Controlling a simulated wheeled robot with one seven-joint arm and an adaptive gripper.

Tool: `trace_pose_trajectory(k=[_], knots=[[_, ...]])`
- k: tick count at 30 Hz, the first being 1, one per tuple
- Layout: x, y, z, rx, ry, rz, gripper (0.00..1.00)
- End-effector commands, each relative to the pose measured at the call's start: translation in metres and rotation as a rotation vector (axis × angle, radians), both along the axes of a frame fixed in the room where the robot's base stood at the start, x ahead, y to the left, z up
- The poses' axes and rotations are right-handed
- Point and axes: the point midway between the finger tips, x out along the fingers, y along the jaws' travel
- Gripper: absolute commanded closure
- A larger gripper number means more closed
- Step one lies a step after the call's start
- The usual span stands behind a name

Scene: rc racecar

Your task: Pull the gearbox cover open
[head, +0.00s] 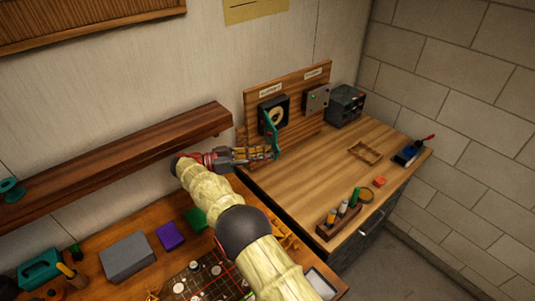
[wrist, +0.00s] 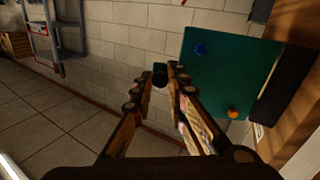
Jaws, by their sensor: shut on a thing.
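The gearbox cover (head: 270,125) is a teal-green panel standing out from the front of the black gearbox housing (head: 262,109) on a wooden backboard. The cover is swung open, and a pale ring shows inside the housing. My gripper (head: 275,153) is at the cover's near, lower edge. In the wrist view my gripper (wrist: 161,75) is shut on a small dark cylindrical piece, apparently the cover's handle. Where the handle joins the cover is unclear.
The wooden workbench (head: 310,170) is mostly clear. It carries a small wooden frame (head: 365,152), a bottle rack (head: 339,220) and a blue tool (head: 408,154). A grey box with a green light (head: 316,98) and a dark drawer unit (head: 345,104) stand right of the gearbox.

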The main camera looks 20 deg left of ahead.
Motion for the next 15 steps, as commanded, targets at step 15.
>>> trace_pose_trajectory(k=[15], knots=[[0.0007, 0.0011, 0.0035, 0.003, -0.005, 0.0, 0.79]])
